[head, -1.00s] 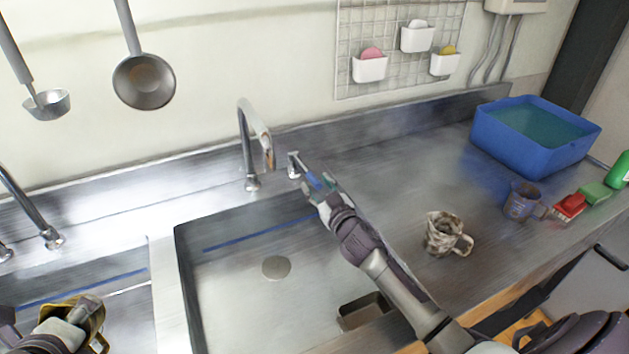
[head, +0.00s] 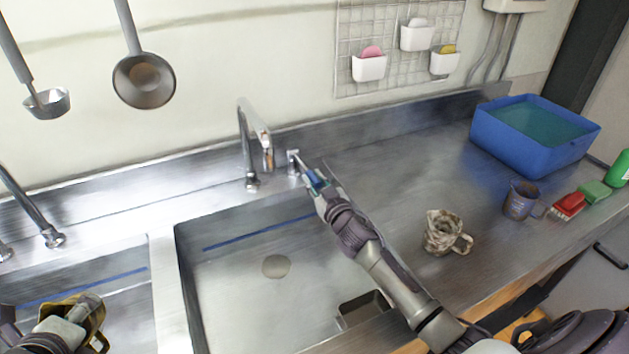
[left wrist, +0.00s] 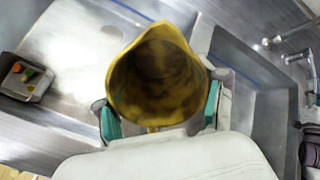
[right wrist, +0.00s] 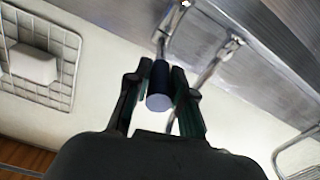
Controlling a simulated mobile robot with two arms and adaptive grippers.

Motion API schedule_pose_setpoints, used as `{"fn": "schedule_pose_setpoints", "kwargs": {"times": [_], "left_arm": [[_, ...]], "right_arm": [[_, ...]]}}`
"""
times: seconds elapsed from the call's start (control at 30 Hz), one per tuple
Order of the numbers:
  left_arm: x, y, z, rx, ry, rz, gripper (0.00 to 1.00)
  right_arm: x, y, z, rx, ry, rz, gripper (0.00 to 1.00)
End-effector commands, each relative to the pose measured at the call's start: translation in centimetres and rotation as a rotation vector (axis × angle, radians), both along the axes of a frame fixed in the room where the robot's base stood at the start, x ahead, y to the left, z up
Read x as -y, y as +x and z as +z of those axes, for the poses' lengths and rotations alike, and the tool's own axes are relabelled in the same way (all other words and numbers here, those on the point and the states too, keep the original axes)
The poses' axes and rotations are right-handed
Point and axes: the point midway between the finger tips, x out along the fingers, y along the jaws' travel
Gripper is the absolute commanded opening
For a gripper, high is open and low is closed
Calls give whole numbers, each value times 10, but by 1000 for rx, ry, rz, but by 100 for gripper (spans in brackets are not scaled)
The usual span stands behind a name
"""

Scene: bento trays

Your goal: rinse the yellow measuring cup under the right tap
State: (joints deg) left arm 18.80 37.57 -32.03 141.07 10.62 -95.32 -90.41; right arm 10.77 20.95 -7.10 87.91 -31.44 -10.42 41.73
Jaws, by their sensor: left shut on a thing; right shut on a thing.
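The yellow measuring cup (head: 97,322) is over the left basin, at the lower left of the head view. My left gripper (head: 84,309) is shut on it. In the left wrist view the cup (left wrist: 157,75) has dark brown patches inside. The right tap (head: 247,145) stands behind the right basin; I see no water stream under its spout. My right gripper (head: 316,181) is shut on the tap's dark blue lever handle, right of the spout. In the right wrist view the handle (right wrist: 160,82) sits between the fingers.
The right basin (head: 235,290) is clear under the tap apart from its drain, with a small dark caddy (head: 364,308) at its front right.

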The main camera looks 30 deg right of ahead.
Motion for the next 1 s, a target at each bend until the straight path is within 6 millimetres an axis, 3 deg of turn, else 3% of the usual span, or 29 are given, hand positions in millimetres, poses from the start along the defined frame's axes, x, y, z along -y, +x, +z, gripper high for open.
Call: {"fn": "schedule_pose_setpoints", "kwargs": {"times": [0.5,0.8,0.83,0.97,1.0], "left_arm": [[0,0,18,0,0,0,37],[0,0,18,0,0,0,37],[0,0,18,0,0,0,37],[0,0,18,0,0,0,37],[0,0,18,0,0,0,37]], "right_arm": [[30,2,1,-1,-3,193,0],[31,1,0,1,1,198,0],[31,1,0,1,1,198,25],[31,1,0,1,0,198,47],[31,1,0,1,0,198,48]]}}
